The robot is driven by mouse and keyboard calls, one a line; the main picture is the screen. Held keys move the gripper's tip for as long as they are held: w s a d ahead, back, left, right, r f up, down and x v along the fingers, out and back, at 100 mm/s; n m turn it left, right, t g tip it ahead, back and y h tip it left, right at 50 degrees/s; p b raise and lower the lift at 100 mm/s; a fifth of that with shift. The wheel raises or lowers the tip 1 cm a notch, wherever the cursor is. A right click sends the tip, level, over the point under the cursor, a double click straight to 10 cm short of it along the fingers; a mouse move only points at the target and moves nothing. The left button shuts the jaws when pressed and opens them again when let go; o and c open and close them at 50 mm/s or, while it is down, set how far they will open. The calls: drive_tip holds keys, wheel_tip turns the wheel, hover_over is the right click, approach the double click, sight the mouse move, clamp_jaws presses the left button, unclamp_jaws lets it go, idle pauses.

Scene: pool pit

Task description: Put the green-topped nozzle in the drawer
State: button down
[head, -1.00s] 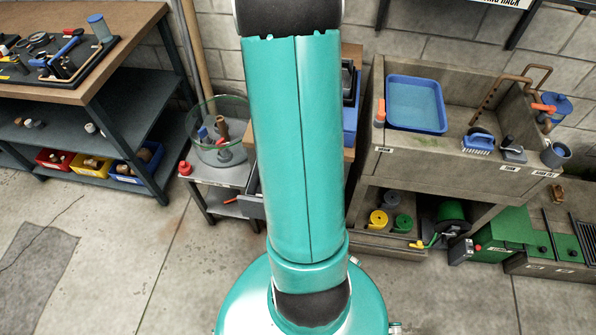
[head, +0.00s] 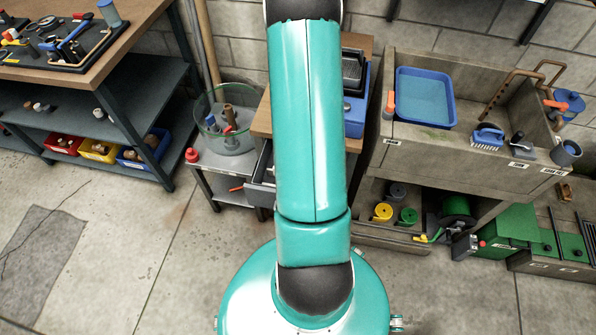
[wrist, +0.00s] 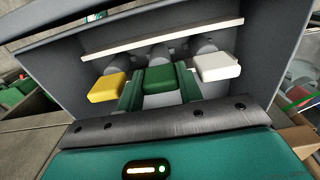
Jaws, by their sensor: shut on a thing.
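In the wrist view, the green-topped nozzle (wrist: 159,79) stands in the middle of a row inside a grey open-fronted case. My gripper (wrist: 158,88) has its two green fingers on either side of the green top and is shut on it. The nozzle's lower part is hidden. In the head view, a grey drawer (head: 261,178) juts out under a wooden top at the left of my arm; my arm hides part of it. My gripper is out of sight in the head view.
A yellow-topped nozzle (wrist: 108,87) stands close at left and a white-topped one (wrist: 214,67) close at right. A pale bar (wrist: 165,39) crosses the case behind them. In the head view, a glass bowl (head: 225,122) stands beside the drawer. Open floor lies at front left.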

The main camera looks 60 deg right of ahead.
drive_tip(key=shift+f, duration=0.1)
drive_tip(key=c, duration=1.2)
unclamp_jaws()
wheel_tip(320, 180, up, 12)
drive_tip(key=w+a+r+n+t+h, duration=0.1)
drive_tip(key=w+a+r+n, duration=0.25)
drive_tip(key=a+r, duration=0.45)
drive_tip(key=w+a+r+n+t, duration=0.25)
drive_tip(key=w+a+r, duration=0.3)
drive_tip(key=r, duration=0.45)
drive_tip(key=s+a+r+n+t, duration=0.1)
drive_tip(key=s+a+r+n, duration=0.2)
drive_tip(key=a+r, duration=0.3)
drive_tip(key=s+a+r+n+t+y, duration=0.1)
drive_tip(key=s+a+r+n, duration=0.3)
drive_tip(key=a, duration=0.7)
drive_tip(key=shift+r, duration=0.9)
